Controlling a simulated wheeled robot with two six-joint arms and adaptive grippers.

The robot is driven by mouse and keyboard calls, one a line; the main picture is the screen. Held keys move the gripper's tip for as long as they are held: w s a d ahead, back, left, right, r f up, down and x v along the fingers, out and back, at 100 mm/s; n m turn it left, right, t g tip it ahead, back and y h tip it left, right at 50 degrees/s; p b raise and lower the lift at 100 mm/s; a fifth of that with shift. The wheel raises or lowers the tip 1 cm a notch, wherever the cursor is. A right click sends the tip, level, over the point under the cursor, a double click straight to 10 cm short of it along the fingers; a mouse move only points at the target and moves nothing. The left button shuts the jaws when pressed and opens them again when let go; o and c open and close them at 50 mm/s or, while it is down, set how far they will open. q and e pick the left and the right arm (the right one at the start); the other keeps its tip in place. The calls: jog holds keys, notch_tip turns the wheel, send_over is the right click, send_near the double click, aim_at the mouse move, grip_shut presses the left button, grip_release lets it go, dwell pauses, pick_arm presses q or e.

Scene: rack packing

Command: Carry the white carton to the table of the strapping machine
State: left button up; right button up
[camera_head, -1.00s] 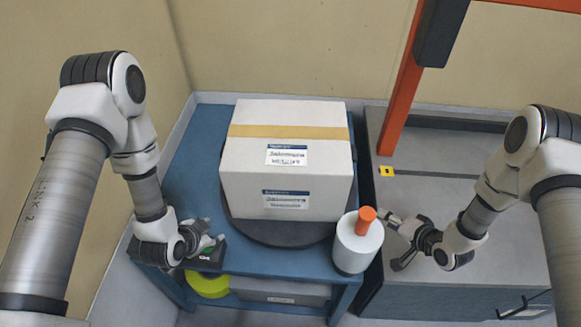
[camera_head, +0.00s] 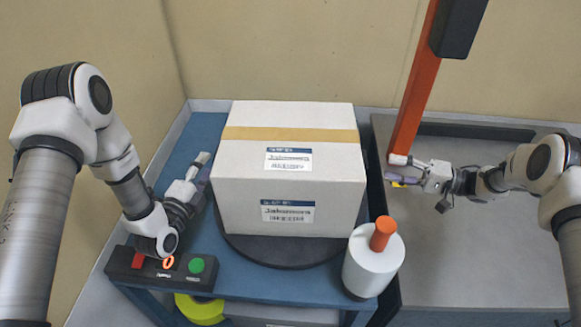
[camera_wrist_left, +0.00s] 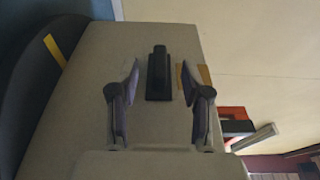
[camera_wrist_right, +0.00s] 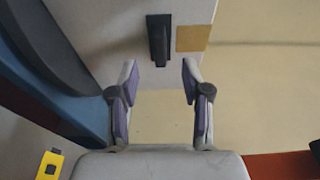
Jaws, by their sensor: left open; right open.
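The white carton (camera_head: 288,165), with a tan tape strip and two labels, sits on the round black turntable (camera_head: 280,252) of the blue table. My left gripper (camera_head: 204,170) is open beside the carton's left side. In the left wrist view the carton (camera_wrist_left: 90,125) lies before the open fingers (camera_wrist_left: 158,85). My right gripper (camera_head: 396,172) is open just right of the carton. In the right wrist view the carton (camera_wrist_right: 115,40) stands ahead of the open fingers (camera_wrist_right: 160,78).
A grey table top (camera_head: 475,245) with an orange post (camera_head: 414,80) stands at the right, largely clear. A white roll with an orange top (camera_head: 372,262) stands at the carton's front right. A black button box (camera_head: 165,268) is at front left. Walls close off the back and left.

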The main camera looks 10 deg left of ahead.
aim_at(367, 163)
pick_arm(q)
jog(key=w, duration=0.4)
jog(key=w+d, duration=0.1)
jog(key=w, duration=0.2)
jog(key=shift+d, duration=0.1)
pick_arm(e)
jog(key=a, duration=0.2)
jog(key=w+a, duration=0.1)
jog(key=a, duration=0.4)
jog(key=shift+w, duration=0.15)
pick_arm(q)
grip_shut()
pick_arm(e)
grip_shut()
